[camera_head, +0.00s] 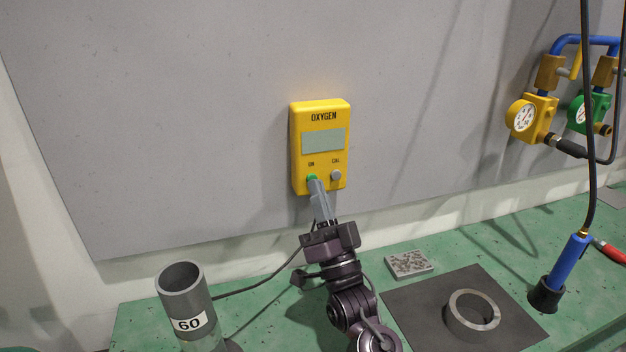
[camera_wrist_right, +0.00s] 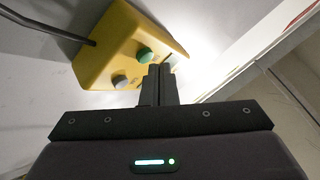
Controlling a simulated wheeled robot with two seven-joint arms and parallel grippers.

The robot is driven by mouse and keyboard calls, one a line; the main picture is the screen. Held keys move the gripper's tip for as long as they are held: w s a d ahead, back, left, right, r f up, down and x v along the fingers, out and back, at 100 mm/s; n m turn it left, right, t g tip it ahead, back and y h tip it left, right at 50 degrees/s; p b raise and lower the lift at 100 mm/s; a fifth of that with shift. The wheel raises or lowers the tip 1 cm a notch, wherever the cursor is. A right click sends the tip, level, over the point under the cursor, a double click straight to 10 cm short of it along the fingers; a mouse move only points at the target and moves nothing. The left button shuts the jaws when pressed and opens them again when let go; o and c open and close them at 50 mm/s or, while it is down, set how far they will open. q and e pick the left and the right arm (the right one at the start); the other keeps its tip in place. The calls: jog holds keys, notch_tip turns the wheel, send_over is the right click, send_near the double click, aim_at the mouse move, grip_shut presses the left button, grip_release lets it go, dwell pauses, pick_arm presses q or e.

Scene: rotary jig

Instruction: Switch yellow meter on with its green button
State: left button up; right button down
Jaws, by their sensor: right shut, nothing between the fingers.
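The yellow meter (camera_head: 320,120), labelled OXYGEN, is mounted on the grey wall panel, with a blank grey display (camera_head: 323,141). Its green button (camera_head: 312,178) is under the word ON, and a grey button (camera_head: 336,175) is under CAL. My right gripper (camera_head: 316,187) is shut and empty, its fingertips at the green button's lower edge. In the right wrist view the meter (camera_wrist_right: 108,45) lies beyond the fingertips (camera_wrist_right: 160,70), and the green button (camera_wrist_right: 145,55) shows just left of them. I cannot tell whether they touch it. My left gripper is not in view.
A grey tube marked 60 (camera_head: 181,290) stands on the green bench (camera_head: 255,300). A metal ring (camera_head: 472,314) lies on a dark mat (camera_head: 415,310) beside a speckled block (camera_head: 409,264). A blue torch (camera_head: 566,268) and gauges (camera_head: 524,117) are at right.

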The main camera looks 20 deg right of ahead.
jog(key=shift+w, duration=0.4)
jog(key=shift+s, duration=0.15)
dwell(0.4)
jog(key=shift+s, duration=0.35)
jog(key=s+p, duration=0.1)
jog(key=s, duration=0.5)
dwell(0.3)
jog(key=shift+d, duration=0.1)
